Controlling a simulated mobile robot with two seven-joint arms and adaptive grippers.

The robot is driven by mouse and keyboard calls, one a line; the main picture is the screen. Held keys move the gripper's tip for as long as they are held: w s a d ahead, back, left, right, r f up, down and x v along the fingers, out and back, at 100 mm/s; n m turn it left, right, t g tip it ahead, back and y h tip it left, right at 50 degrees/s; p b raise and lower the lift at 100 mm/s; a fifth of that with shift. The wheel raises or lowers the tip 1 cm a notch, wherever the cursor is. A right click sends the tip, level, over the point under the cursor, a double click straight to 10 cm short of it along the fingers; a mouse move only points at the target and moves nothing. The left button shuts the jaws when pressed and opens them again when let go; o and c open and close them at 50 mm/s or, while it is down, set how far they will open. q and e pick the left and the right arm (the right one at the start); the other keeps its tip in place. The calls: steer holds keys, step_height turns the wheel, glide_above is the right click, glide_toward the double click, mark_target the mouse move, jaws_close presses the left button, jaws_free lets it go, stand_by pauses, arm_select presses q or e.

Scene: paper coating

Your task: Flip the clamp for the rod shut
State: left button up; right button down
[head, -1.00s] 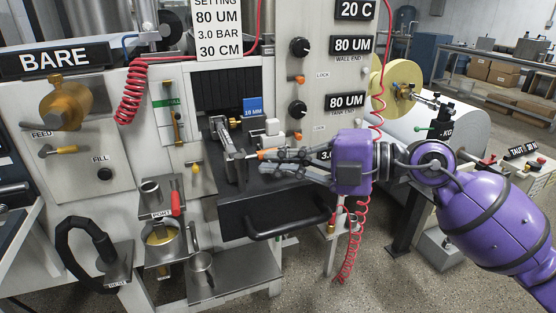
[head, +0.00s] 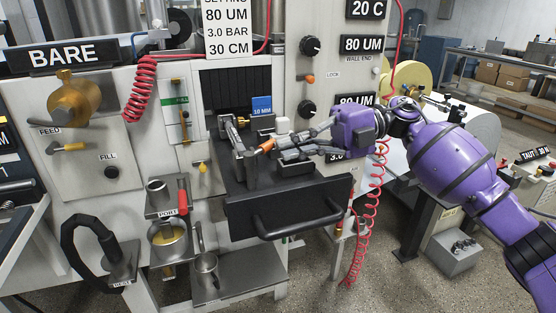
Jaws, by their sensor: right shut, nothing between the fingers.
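The rod clamp (head: 238,140) is a grey metal bracket on the dark drawer top in front of the machine's opening. Its lever has an orange grip (head: 267,145) that points right and slightly up. A brass-coloured rod end (head: 242,121) shows behind the bracket. My right gripper (head: 279,148) comes in from the right with its fingers shut and empty. The fingertips are right beside the orange grip; I cannot tell whether they touch it. Part of the clamp is too small to make out. My left gripper is not in view.
A blue tag marked 10 MM (head: 262,106) and a white block (head: 283,125) stand just behind the fingers. The drawer's black handle (head: 292,222) sticks out below. A red coiled hose (head: 372,215) hangs below my right wrist. Panel knobs (head: 308,108) are close above.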

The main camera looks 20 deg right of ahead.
steer(key=shift+w+n+g, duration=0.75)
steer(key=shift+n+g, duration=0.05)
steer(key=shift+g, duration=0.4)
steer(key=shift+w+a+r+p, duration=0.1)
steer(key=shift+w+p, duration=0.1)
steer(key=shift+w, duration=0.35)
steer(key=shift+w+a+r+p, duration=0.1)
steer(key=shift+w+p, duration=0.1)
steer(key=shift+w, duration=0.35)
steer(key=shift+w+a+f+p, duration=0.15)
steer(key=shift+w+a, duration=0.15)
steer(key=shift+w, duration=0.2)
steer(key=shift+w+a+f+p, duration=0.15)
steer(key=shift+w+a, duration=0.1)
steer(key=shift+w, duration=0.25)
steer(key=shift+w+r, duration=0.1)
